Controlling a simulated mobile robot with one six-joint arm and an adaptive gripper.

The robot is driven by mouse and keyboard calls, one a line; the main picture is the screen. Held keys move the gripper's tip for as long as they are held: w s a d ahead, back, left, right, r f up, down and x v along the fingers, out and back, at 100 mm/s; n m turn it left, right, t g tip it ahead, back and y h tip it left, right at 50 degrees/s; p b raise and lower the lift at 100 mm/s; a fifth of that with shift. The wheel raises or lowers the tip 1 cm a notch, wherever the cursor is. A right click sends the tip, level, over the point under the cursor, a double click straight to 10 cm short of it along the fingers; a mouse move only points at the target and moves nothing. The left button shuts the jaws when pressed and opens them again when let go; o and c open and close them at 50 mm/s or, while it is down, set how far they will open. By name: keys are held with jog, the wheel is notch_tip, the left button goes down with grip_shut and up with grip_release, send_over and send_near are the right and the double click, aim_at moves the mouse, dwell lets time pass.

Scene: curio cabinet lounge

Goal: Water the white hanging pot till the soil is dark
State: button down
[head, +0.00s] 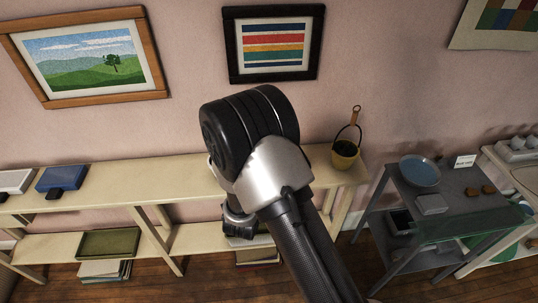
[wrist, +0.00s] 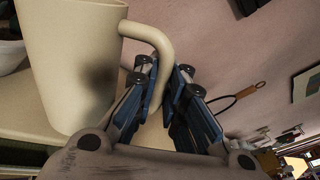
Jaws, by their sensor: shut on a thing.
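My gripper (wrist: 163,72) is shut on the curved handle of a cream jug (wrist: 65,45) in the wrist view. The jug looks roughly upright, and its top is cut off by the picture edge, so its contents are hidden. At the left edge of the wrist view, part of a white pot (wrist: 10,58) shows with something dark at its top; I cannot tell whether it is the hanging pot or how dark its soil is. In the head view my arm hides the gripper and the jug.
A yellow pot (head: 345,155) with a hoop and wooden grip stands on the right end of the cream shelf (head: 130,172). A blue box (head: 62,178) is at its left. A grey cart (head: 405,188) with a blue plate (head: 420,171) stands right. Framed pictures hang behind.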

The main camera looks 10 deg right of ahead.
jog(key=shift+w+a+r+n+g+h+p, duration=0.15)
jog(key=shift+w+a+r+n+p, duration=0.15)
jog(key=shift+r+n+p, duration=0.65)
jog(key=shift+w+a+r+n+g+h+p, duration=0.25)
jog(key=shift+r+p, duration=0.4)
jog(key=shift+p, duration=0.75)
jog(key=shift+w+a+r+n+t+p, duration=0.15)
jog(key=shift+a+r+n+p, duration=0.25)
jog(key=shift+r+p, duration=0.6)
dwell(4.7)
